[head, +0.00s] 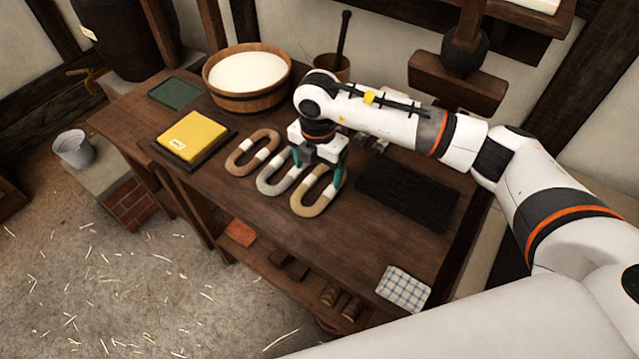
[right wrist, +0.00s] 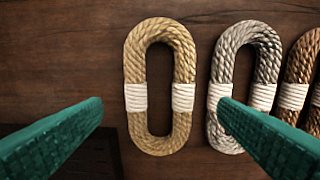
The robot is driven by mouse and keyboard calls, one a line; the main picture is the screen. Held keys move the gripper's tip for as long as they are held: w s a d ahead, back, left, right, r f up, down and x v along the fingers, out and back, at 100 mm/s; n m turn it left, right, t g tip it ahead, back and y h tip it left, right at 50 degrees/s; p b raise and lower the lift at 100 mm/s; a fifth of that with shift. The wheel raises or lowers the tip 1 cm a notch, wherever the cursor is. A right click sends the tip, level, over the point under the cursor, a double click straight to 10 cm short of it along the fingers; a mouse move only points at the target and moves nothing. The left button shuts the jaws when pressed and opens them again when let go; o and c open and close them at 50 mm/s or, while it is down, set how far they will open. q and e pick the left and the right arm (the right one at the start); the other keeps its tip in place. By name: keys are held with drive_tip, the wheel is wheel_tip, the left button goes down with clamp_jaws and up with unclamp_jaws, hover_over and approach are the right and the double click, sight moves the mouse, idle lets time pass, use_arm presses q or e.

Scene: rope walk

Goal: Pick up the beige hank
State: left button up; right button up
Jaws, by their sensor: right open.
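The beige hank (head: 312,211) is an oval rope loop with white bands on both sides, lying flat on the wooden table. It is the nearest of three hanks in a row. My right gripper (head: 318,170) is open and empty above it, with teal fingers pointing down. In the right wrist view the beige hank (right wrist: 134,70) lies between the two fingers (right wrist: 161,102), its long sides running up and down the picture. The fingers appear apart from the rope. The grey hank (right wrist: 223,55) is close beside it, near one fingertip. My left gripper is out of view.
A brown hank (head: 238,163) lies beyond the grey one. A yellow block (head: 190,135) on a dark board, a wooden tub (head: 248,98), a dark slatted mat (head: 400,197) and a checked cloth (head: 404,287) are also on the table (head: 345,255).

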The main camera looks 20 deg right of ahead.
sight(319, 191)
drive_tip(key=shift+f+p, duration=0.3)
drive_tip(key=shift+f, duration=0.35)
drive_tip(key=f, duration=0.1)
drive_tip(key=f+p, duration=0.1)
drive_tip(key=f, duration=0.1)
drive_tip(key=shift+w+d+f, duration=0.1)
drive_tip(key=shift+d+f, duration=0.1)
drive_tip(key=shift+f, duration=0.5)
drive_tip(key=shift+c, duration=0.3)
drive_tip(key=shift+r, duration=0.1)
drive_tip(key=c, duration=0.7)
